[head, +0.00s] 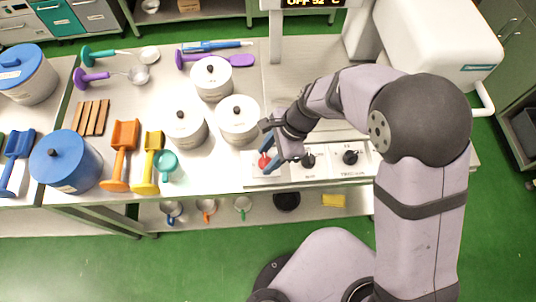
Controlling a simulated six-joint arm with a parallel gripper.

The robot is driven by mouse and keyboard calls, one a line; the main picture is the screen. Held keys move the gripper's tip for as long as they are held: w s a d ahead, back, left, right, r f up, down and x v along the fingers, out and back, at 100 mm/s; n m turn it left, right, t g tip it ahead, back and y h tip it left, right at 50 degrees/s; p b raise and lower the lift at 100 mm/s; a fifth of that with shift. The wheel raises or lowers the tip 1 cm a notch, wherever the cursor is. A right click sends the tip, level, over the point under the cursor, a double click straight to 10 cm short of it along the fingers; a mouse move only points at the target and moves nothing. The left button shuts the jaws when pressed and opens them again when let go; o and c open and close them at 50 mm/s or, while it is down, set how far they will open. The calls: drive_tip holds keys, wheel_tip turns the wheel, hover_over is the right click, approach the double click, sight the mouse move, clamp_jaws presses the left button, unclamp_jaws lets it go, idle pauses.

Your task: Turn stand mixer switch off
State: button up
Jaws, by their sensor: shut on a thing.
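The mixer's control panel (330,164) faces the front edge of the bench. It carries a red switch (264,161) at the left and two black knobs, a middle one (308,160) and a right one (350,157). My gripper (267,162) reaches down from the right and is shut on the red switch. The switch's exact setting is too small to read. A display (312,3) at the top reads OFF and 92 °C.
White lidded pots, including one (238,120) close behind my gripper, stand on the bench. Left are a teal cup (166,165), yellow scoop (148,163), orange scoop (121,155) and blue canister (66,161). A lower shelf holds mugs.

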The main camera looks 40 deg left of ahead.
drive_tip(key=n+g+h, duration=0.1)
drive_tip(key=n, duration=0.3)
drive_tip(key=shift+a+p, duration=0.2)
drive_tip(key=shift+p, duration=0.2)
drive_tip(key=n+h, duration=0.2)
drive_tip(key=n, duration=0.2)
drive_tip(key=shift+w+a+n, duration=0.1)
drive_tip(key=shift+a+n, duration=0.05)
drive_tip(key=shift+n, duration=0.25)
drive_tip(key=n+h, duration=0.1)
drive_tip(key=n, duration=0.2)
drive_tip(key=shift+a+n+h, duration=0.1)
drive_tip(key=shift+n+h, duration=0.2)
drive_tip(key=n+t+h, duration=0.1)
drive_tip(key=n, duration=0.3)
drive_tip(key=shift+a+b, duration=0.1)
drive_tip(key=shift+b, duration=0.2)
drive_tip(key=shift+r, duration=0.1)
drive_tip(key=o, duration=1.1)
drive_tip(key=shift+c, duration=0.2)
